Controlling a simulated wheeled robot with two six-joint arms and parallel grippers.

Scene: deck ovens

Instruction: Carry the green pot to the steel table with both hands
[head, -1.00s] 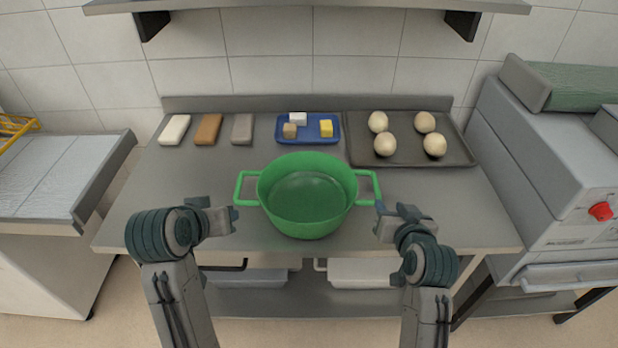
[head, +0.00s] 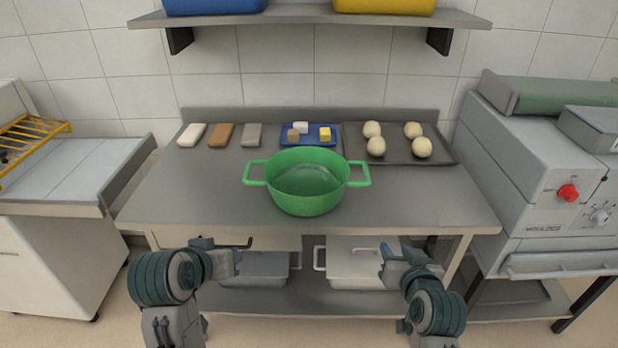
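The green pot (head: 306,196) stands upright on the steel table (head: 406,201), near the middle, with one handle to each side. It looks empty. My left gripper (head: 222,254) is in front of the table's front edge, apart from the pot, and holds nothing. My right gripper (head: 397,254) is also in front of the edge, to the right and apart from the pot, open and empty.
Behind the pot are three blocks (head: 221,135), a blue tray (head: 314,142) with small cubes, and a dark tray (head: 440,158) with several dough balls. An oven (head: 545,170) stands right.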

